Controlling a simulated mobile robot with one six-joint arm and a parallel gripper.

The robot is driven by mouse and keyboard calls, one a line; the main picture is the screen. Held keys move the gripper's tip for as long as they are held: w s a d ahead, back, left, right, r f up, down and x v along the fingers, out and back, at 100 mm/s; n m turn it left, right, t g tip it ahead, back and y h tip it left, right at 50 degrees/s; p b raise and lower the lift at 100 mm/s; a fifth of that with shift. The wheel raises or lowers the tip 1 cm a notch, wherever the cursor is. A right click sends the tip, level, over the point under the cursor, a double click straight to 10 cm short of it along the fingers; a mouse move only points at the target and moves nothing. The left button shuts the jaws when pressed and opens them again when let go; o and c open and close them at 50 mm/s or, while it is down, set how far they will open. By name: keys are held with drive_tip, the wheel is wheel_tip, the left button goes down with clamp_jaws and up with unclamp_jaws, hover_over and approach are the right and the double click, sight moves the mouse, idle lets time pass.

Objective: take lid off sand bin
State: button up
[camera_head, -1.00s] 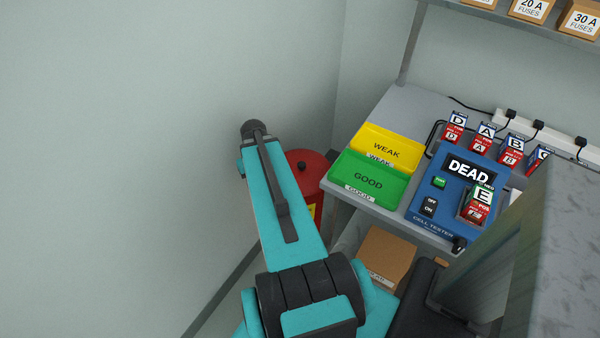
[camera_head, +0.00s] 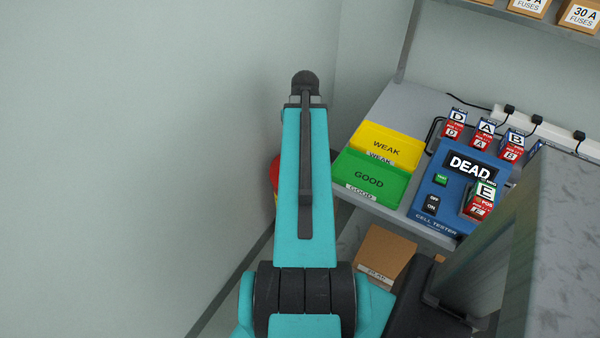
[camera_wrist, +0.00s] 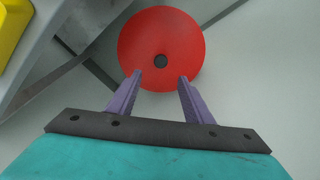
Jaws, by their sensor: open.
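The sand bin's red lid (camera_wrist: 182,30) shows as a round disc with a dark knob (camera_wrist: 161,61) at its middle in the wrist view. My gripper (camera_wrist: 160,76) is open and empty, its two purple fingers pointing toward the knob. In the picture the fingertips lie just below the knob, one to each side; the height gap cannot be told. My gripper is hidden there behind the arm.
A workbench (camera_head: 395,101) stands right of the bin, bearing a yellow WEAK tray (camera_head: 398,143), a green GOOD tray (camera_head: 345,165) and a blue cell tester (camera_head: 432,187). A cardboard box (camera_head: 385,252) sits below. Bare wall (camera_head: 120,130) is at left.

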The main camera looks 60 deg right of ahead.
drive_tip(key=shift+f, duration=0.1)
drive_tip(key=shift+w+d+f+p, duration=0.1)
drive_tip(key=shift+w+f+p, duration=0.05)
drive_tip(key=shift+f, duration=1.25)
drive_tip(key=shift+w+d+f+p, duration=0.1)
drive_tip(key=shift+d+f, duration=0.05)
drive_tip(key=shift+f, duration=1.25)
drive_tip(key=shift+w+d+f+p, duration=0.1)
drive_tip(key=shift+w+f+p, duration=0.05)
drive_tip(key=shift+f, duration=1.25)
drive_tip(key=shift+f, duration=0.15)
drive_tip(key=shift+w+d+f+p, duration=0.15)
drive_tip(key=shift+f+p, duration=0.25)
drive_tip(key=shift+f, duration=0.85)
drive_tip(key=shift+w+f+p, duration=0.1)
drive_tip(key=shift+f+p, duration=0.25)
drive_tip(key=shift+f, duration=0.85)
clamp_jaws()
drive_tip(key=shift+r, duration=0.1)
wheel_tip(320, 180, up, 18)
drive_tip(key=b, duration=0.2)
